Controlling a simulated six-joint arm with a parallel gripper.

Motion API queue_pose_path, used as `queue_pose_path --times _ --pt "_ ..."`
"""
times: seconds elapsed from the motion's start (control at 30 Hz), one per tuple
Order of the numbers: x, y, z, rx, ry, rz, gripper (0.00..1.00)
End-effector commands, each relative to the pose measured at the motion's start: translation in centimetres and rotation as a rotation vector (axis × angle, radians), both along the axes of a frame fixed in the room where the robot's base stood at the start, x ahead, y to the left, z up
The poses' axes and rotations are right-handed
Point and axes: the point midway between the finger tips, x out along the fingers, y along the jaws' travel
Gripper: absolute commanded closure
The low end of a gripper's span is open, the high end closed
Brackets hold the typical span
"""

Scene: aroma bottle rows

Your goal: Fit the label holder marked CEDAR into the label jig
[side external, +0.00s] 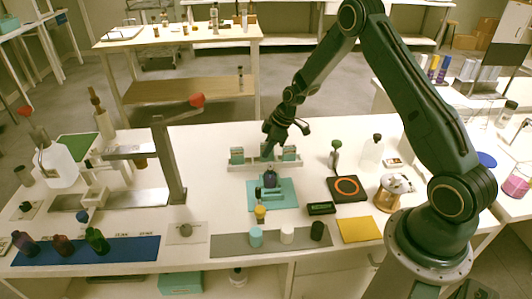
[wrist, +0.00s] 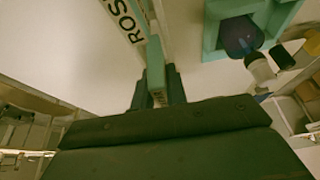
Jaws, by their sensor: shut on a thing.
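My gripper (side external: 268,146) is low over the pale rack at the middle of the table. It is shut on a narrow teal piece (wrist: 155,55), which looks like a label holder; its marking is too small to read. Beside it in the wrist view is a pale label strip (wrist: 124,18) with the letters "ROS". Teal holders stand in the rack at left (side external: 237,153) and right (side external: 289,153). I cannot tell whether the held piece is clear of the rack. A teal fixture (side external: 285,196), possibly the label jig, lies in front with a dark purple bottle (side external: 270,179) on it.
A black pad with an orange ring (side external: 346,187) lies to the right. A grey post (side external: 169,160) with a red-knobbed lever stands left.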

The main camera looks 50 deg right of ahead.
Motion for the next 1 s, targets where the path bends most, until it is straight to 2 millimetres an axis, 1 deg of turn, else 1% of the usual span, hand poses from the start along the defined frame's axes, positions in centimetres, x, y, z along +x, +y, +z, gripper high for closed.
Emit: queue_pose_path --times 0.27,0.5,0.7,0.9,1.0 --pt "0.1 -0.1 4.8 -0.002 -0.005 -0.001 1.00" --pt "0.0 0.0 10.1 -0.002 -0.005 -0.001 1.00" --pt "0.1 0.0 14.1 -0.001 -0.004 0.000 1.00" --pt "0.0 0.0 16.8 0.000 -0.003 -0.001 1.00" --pt "0.0 0.0 17.5 0.000 -0.001 -0.001 1.00"
